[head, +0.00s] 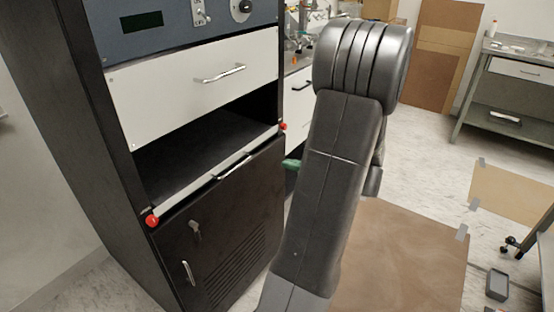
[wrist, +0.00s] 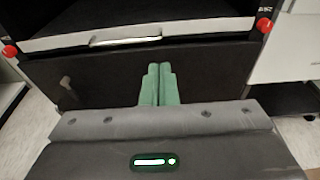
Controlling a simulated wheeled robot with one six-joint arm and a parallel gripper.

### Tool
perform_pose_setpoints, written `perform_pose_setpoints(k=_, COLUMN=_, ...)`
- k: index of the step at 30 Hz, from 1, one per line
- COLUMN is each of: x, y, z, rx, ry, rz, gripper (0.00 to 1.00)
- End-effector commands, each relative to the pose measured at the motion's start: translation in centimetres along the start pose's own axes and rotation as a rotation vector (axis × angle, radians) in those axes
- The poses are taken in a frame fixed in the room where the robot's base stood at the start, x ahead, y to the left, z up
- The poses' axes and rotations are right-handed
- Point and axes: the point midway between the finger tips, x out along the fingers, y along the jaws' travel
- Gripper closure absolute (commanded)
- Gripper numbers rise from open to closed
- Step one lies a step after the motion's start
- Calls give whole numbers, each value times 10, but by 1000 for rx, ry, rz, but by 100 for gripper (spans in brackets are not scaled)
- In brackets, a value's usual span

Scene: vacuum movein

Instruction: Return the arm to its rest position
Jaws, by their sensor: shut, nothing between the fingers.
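My gripper (wrist: 160,84) shows in the wrist view with its two green fingers side by side, shut and empty. It points at the dark lower door (wrist: 210,75) of the black cabinet, below the open shelf bay. In the head view my arm stands bent in front of the cabinet's right side and hides most of the gripper; only a bit of green (head: 291,164) shows left of the arm. I cannot tell whether the fingertips touch the door.
The black cabinet (head: 60,120) has a white drawer (head: 190,88), an open bay (head: 200,150) and red knobs (head: 152,220) at the shelf's front corners. A brown sheet (head: 410,260) lies on the floor at right. A grey bench (head: 510,90) stands at the back right. Pale floor (head: 425,140) between is clear.

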Motion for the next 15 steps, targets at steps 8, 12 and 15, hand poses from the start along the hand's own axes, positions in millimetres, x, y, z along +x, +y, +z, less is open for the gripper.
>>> perform_pose_setpoints(k=8, x=-23, y=0, z=0, rx=1, ry=1, rz=0, gripper=100)
perform_pose_setpoints(k=12, x=-24, y=0, z=-1, rx=1, ry=1, rz=1, gripper=100)
perform_pose_setpoints(k=15, x=-24, y=0, z=-1, rx=1, ry=1, rz=1, gripper=100)
